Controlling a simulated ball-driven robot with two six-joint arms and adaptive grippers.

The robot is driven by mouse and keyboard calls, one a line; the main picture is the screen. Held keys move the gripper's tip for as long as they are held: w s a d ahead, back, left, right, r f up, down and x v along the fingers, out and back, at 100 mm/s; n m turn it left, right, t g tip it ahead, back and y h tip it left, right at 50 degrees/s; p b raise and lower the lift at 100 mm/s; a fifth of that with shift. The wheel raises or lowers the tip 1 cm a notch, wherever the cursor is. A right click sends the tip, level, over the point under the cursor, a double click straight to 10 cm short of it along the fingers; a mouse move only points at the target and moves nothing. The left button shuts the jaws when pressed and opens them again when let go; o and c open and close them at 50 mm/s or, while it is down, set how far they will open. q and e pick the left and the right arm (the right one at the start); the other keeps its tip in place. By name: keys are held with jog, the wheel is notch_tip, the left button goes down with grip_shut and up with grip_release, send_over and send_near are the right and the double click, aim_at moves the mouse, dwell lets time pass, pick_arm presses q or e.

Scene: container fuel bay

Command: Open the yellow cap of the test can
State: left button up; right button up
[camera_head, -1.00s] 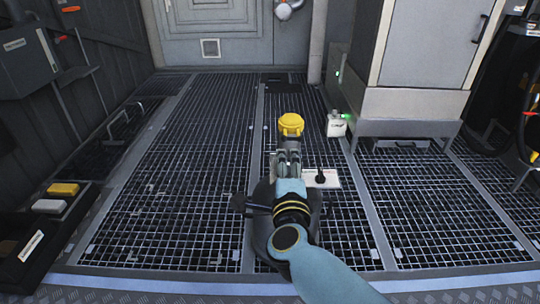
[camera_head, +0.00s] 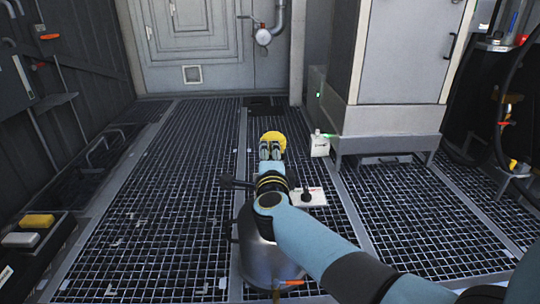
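The yellow cap (camera_head: 273,136) shows just past the fingertips of my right gripper (camera_head: 270,149). Its lower part is hidden behind the fingers. The two fingers stand side by side, close together, with the cap wider than both. I cannot tell whether they touch the cap or are closed on anything. The body of the test can under the cap is hidden by the gripper and arm. My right arm reaches in from the lower right. My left gripper is not in view.
A white box with a green light (camera_head: 320,146) stands right of the cap. A white plate with a black knob (camera_head: 308,196) lies near my arm. A grey cabinet (camera_head: 398,60) stands at right. Yellow and white blocks sit in a black tray (camera_head: 28,262) at left. The left grating is mostly clear.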

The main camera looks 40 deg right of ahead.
grip_shut()
jog(key=shift+r, duration=0.1)
dwell(0.4)
